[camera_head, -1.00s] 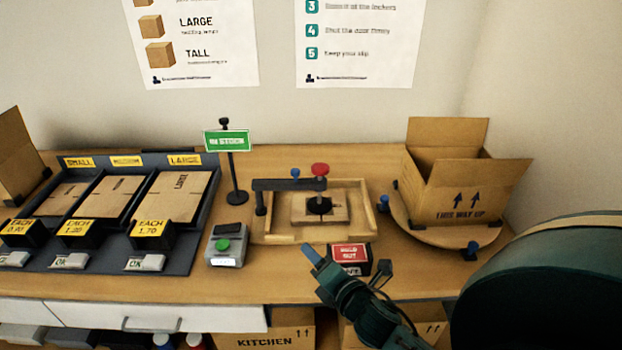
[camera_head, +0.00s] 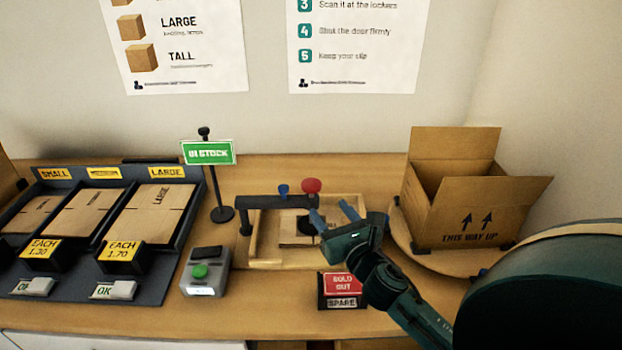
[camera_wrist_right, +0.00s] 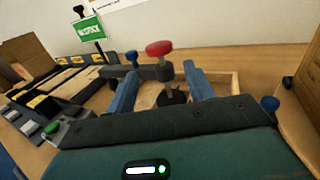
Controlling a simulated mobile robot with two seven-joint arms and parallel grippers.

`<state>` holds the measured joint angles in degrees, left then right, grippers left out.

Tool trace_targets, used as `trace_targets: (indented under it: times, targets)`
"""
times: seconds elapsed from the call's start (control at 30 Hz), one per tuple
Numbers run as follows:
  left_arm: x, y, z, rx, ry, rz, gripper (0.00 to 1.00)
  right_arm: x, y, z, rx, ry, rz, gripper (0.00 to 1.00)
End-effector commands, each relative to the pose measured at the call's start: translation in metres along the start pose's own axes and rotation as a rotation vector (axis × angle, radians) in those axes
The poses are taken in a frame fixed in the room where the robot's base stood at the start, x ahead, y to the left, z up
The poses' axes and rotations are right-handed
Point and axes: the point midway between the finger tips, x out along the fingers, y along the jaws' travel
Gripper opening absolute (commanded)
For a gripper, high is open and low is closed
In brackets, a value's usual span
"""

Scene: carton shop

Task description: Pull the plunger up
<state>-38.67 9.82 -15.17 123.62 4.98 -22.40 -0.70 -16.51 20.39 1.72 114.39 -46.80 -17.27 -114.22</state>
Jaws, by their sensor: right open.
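The plunger has a red knob (camera_head: 312,186) at the end of a dark arm (camera_head: 275,202) over a shallow wooden tray (camera_head: 262,262). A flat cardboard piece (camera_head: 292,231) lies in the tray under a black foot, partly hidden by my gripper. My right gripper (camera_head: 333,215) is open just right of and in front of the plunger. In the right wrist view, the red knob (camera_wrist_right: 158,48) shows between the two blue fingers (camera_wrist_right: 162,92), beyond and above them; they do not visibly touch it. My left gripper is not in view.
An open carton (camera_head: 470,205) stands on a round turntable at right. A sold-out box (camera_head: 342,289) sits in front of the tray. A device with a green button (camera_head: 200,271), an in-stock sign (camera_head: 208,152) and the price rack (camera_head: 165,250) are at left.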

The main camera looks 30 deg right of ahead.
Motion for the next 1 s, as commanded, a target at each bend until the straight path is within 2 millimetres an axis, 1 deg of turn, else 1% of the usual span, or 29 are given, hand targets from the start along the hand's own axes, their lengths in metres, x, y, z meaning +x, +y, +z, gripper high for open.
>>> trace_targets:
  times: [0.17, 0.4, 0.6, 0.7, 0.8, 1.0]
  targets:
    - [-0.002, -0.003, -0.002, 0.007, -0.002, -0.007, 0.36, 0.029, 0.0, 0.002, 0.002, -0.002, 0.0, 0.53]
    - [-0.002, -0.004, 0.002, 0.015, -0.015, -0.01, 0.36, 0.08, 0.0, 0.002, 0.004, -0.002, 0.0, 0.53]
    - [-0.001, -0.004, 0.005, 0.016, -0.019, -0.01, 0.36, 0.111, 0.0, 0.0, 0.004, 0.0, 0.0, 0.53]
    - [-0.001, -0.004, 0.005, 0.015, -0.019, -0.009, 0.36, 0.12, 0.0, 0.0, 0.005, 0.001, 0.0, 0.53]
    - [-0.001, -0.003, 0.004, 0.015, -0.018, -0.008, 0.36, 0.124, 0.0, 0.0, 0.004, 0.001, 0.0, 0.53]
    - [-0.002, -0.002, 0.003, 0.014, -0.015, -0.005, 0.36, 0.126, 0.0, 0.0, 0.004, 0.001, 0.001, 0.53]
